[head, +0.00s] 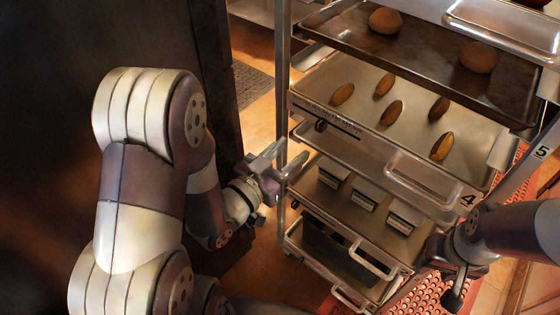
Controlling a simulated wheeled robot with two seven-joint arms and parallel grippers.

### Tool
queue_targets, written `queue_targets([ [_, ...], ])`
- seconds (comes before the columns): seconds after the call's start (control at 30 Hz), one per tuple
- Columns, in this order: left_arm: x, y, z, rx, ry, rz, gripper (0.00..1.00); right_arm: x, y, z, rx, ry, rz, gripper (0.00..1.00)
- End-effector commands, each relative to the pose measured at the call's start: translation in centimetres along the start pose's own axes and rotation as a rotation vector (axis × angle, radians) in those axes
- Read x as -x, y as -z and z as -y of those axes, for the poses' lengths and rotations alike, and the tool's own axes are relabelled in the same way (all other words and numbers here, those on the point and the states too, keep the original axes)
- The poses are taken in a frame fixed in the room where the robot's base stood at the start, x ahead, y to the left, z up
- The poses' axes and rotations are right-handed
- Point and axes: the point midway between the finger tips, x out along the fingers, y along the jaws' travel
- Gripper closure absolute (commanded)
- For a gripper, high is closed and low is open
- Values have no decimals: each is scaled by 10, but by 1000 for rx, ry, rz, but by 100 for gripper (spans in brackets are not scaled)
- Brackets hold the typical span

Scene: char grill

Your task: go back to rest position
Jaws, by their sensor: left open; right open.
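My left gripper (278,172) is open and empty, just left of the tray rack (284,75), near its front left post. I cannot tell whether it touches the post. My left arm reaches in from the left side of the head view. My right gripper (440,275) is at the lower right, beside the rack's lower right side; it is dark and partly hidden by its own wrist. No object shows in either gripper.
The rack's top tray (425,62) holds round buns. The tray below (310,95) holds several oval pieces. A lower tray holds small boxes (364,200). A dark panel (215,60) stands left, and a red perforated mat (425,297) lies lower right.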

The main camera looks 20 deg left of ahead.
Motion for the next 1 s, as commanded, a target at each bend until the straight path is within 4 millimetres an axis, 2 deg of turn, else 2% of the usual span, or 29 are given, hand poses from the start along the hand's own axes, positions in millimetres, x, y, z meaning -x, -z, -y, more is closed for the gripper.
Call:
queue_targets([
  [0.1,21,-1,1,0,5,0,53,-2,0,0,0,0,0,57],
  [0.2,29,0,0,0,1,0,53,-2,0,0,0,0,0,57],
  [0.77,32,-4,-1,2,-2,19,53,-2,0,0,0,0,0,57],
  [0.87,35,-38,4,8,21,185,53,-2,0,0,0,0,0,57],
  [0.93,45,-76,18,10,82,402,53,-2,0,0,0,0,0,57],
  [1.0,62,-102,39,23,167,657,53,6,1,0,0,0,0,57],
])
